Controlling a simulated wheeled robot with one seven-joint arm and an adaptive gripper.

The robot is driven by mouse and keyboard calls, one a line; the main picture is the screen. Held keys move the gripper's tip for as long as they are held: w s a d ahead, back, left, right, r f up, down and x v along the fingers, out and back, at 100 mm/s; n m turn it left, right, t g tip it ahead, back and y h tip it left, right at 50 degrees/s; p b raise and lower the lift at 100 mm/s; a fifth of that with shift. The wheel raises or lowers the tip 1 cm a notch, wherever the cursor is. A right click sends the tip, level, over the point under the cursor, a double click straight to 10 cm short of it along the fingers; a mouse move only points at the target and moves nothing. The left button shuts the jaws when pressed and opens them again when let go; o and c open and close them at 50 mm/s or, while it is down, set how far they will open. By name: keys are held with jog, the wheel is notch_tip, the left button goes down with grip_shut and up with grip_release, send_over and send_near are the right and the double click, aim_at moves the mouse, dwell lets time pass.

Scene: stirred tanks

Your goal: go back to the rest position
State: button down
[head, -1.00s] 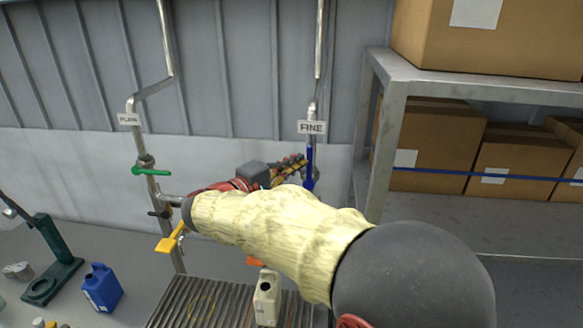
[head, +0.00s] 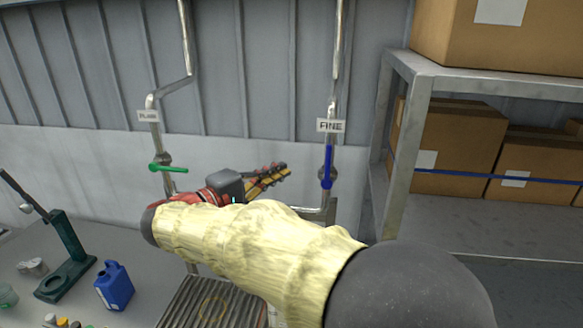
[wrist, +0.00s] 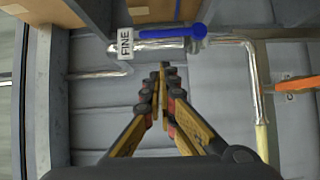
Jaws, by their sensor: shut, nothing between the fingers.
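My gripper (head: 284,172) is shut and empty, beyond my cream-sleeved arm in the head view. In the wrist view my gripper (wrist: 162,72) has its yellow-and-black fingers together. The FINE pipe with its blue valve handle (head: 328,166) stands just to the right of the fingertips, apart from them in the head view. The blue handle (wrist: 187,32) also shows in the wrist view, beside the FINE label (wrist: 126,43), beyond the fingertips. The blue handle lies along its pipe. My arm hides the lower part of the pipes.
The PLAIN pipe has a green handle (head: 168,168) set crosswise. A metal shelf (head: 415,110) with cardboard boxes (head: 450,140) stands at right. A blue jug (head: 114,286) and a green stand (head: 70,255) are on the bench at left. A slatted grate (head: 195,305) lies below my arm.

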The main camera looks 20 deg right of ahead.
jog(key=s+d+f+m+g+y+b, duration=0.1)
jog(key=s+d+f+g+y+b, duration=0.2)
jog(key=s+f, duration=0.55)
jog(key=s+d+f+g+y+b, duration=0.1)
jog(key=s+d+f+y+b, duration=0.3)
jog(key=s+f, duration=0.45)
jog(key=s+a+f+m+t+y+b, duration=0.1)
jog(key=s+a+f+y+b, duration=0.3)
jog(key=f, duration=0.5)
jog(key=s+a+f+m+t+y+b, duration=0.2)
jog(key=s+a+f+y+b, duration=0.3)
jog(key=s+a+f, duration=0.1)
notch_tip(320, 180, down, 3)
jog(key=shift+s+a+r+y, duration=0.15)
jog(key=shift+s+a+y, duration=0.15)
jog(key=shift+a, duration=0.5)
